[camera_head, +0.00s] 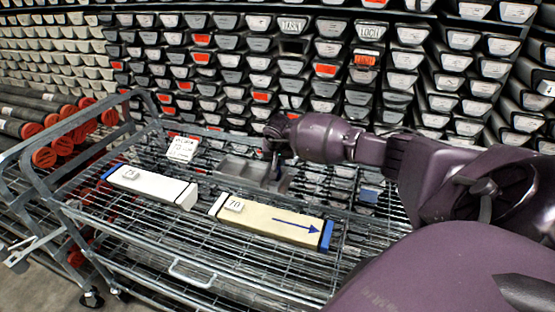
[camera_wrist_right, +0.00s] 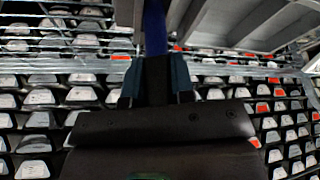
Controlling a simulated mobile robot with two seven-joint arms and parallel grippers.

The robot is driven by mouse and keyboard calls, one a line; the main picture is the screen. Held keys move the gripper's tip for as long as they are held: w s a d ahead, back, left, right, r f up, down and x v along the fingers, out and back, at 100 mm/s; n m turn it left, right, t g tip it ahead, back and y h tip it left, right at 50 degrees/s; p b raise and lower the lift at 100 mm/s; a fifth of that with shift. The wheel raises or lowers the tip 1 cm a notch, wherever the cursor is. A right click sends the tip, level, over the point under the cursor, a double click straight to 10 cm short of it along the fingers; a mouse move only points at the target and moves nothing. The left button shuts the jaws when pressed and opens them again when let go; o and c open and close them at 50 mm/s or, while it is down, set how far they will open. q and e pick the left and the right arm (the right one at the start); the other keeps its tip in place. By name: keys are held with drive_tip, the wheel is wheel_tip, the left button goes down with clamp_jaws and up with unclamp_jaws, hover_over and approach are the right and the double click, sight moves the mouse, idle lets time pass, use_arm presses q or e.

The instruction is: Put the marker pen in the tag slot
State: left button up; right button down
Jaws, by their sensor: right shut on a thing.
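My right gripper (camera_head: 274,150) is over the grey metal tray (camera_head: 240,172) on the cart, near the tray's back side. In the right wrist view its fingers (camera_wrist_right: 157,82) are shut on a blue, upright, stick-like piece, the marker pen (camera_wrist_right: 155,28). The tray has walled compartments and also shows at the upper right of the wrist view (camera_wrist_right: 240,22). I cannot tell which compartment is the tag slot, or whether the pen touches the tray. My left gripper is out of view.
The wire-mesh cart (camera_head: 190,270) carries a white core liner (camera_head: 150,187) tagged 75 and a cream one (camera_head: 265,220) tagged 70 with a blue arrow. A white card (camera_head: 183,148) stands behind. Racked liners fill the back wall; red-capped tubes (camera_head: 45,157) lie left.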

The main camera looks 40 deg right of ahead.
drive_tip(key=shift+f, duration=0.15)
drive_tip(key=c, duration=1)
unclamp_jaws()
drive_tip(key=shift+r, duration=0.4)
drive_tip(key=shift+v, duration=5.85)
drive_tip(key=shift+a, duration=0.1)
